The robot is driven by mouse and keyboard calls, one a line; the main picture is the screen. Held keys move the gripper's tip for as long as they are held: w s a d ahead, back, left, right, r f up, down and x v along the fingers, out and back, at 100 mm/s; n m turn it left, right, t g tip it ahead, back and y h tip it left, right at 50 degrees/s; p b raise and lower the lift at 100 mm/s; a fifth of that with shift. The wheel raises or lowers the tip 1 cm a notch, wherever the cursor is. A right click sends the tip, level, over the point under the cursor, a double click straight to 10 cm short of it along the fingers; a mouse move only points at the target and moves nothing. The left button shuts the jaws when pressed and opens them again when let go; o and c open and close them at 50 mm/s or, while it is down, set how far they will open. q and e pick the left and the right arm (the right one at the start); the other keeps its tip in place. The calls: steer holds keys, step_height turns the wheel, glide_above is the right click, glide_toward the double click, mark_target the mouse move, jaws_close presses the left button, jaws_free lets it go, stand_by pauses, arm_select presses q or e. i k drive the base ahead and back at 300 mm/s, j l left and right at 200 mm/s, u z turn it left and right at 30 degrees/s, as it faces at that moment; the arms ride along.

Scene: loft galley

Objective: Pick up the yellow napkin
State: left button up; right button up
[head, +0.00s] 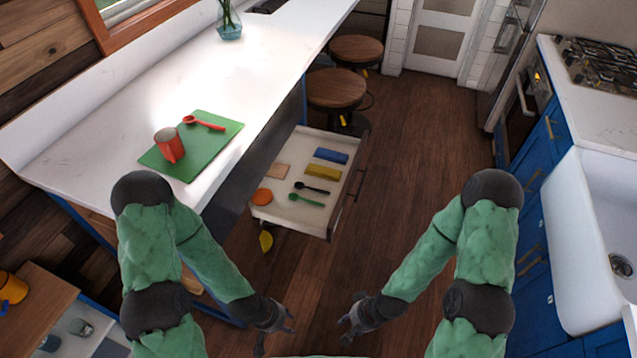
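The yellow napkin (323,172) looks like a flat folded strip. It lies in the open drawer (292,227), just in front of a similar blue strip (331,156). My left gripper (276,338) and my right gripper (345,331) are both low in the head view, nearer to me than the drawer and well apart from the napkin. The fingers of both look spread, with nothing between them.
The drawer also holds a black spoon (312,188), a green spoon (306,200), an orange round item (262,197) and a tan piece (281,171). A red mug (169,146) and red spoon (204,123) sit on a green board (213,143). Stools (336,88) stand behind.

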mark_target(321, 173)
steer(key=l+u, duration=0.15)
steer(key=u, duration=1.35)
steer(key=i+l, duration=0.1)
steer(key=l, duration=0.95)
steer(key=i+l+u, duration=0.1)
steer(key=l, duration=1)
